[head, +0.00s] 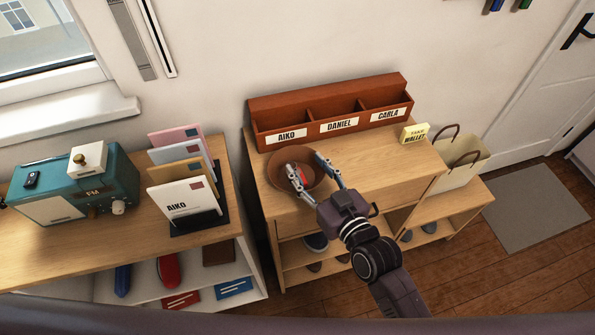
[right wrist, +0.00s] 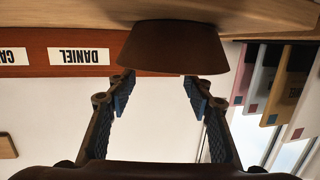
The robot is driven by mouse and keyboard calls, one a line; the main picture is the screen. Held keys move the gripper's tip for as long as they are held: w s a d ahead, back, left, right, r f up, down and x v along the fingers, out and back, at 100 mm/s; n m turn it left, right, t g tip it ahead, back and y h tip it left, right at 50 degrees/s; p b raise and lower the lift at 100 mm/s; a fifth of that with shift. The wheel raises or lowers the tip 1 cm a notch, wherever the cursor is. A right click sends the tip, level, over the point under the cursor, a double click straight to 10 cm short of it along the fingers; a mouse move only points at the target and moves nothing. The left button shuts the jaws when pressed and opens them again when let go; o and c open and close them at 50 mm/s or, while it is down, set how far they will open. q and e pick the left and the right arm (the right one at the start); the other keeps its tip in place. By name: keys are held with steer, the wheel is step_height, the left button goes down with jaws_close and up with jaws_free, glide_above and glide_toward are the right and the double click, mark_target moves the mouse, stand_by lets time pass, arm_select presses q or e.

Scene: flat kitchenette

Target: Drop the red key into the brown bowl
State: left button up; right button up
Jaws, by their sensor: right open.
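The brown bowl (head: 275,178) stands upright on the wooden cabinet, below the letter sorter. A small red item (head: 292,169), which looks like the red key, shows inside the bowl beside one fingertip; its shape is partly hidden. My right gripper (head: 307,165) is open at the bowl, its fingers spread over the bowl's near right side. In the right wrist view the picture is upside down; the bowl (right wrist: 172,48) is just beyond the open fingers (right wrist: 158,90). Nothing shows between the fingers there, and the bowl's inside is hidden. My left gripper is not in view.
A sorter (head: 330,110) labelled AIKO, DANIEL and CARLA stands behind the bowl. A yellow wallet note (head: 415,133) is at right, near a bag (head: 461,160). Envelopes (head: 185,197) and a teal radio (head: 75,185) stand on the left unit.

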steer(key=v, duration=1)
steer(key=shift+s+d, duration=0.15)
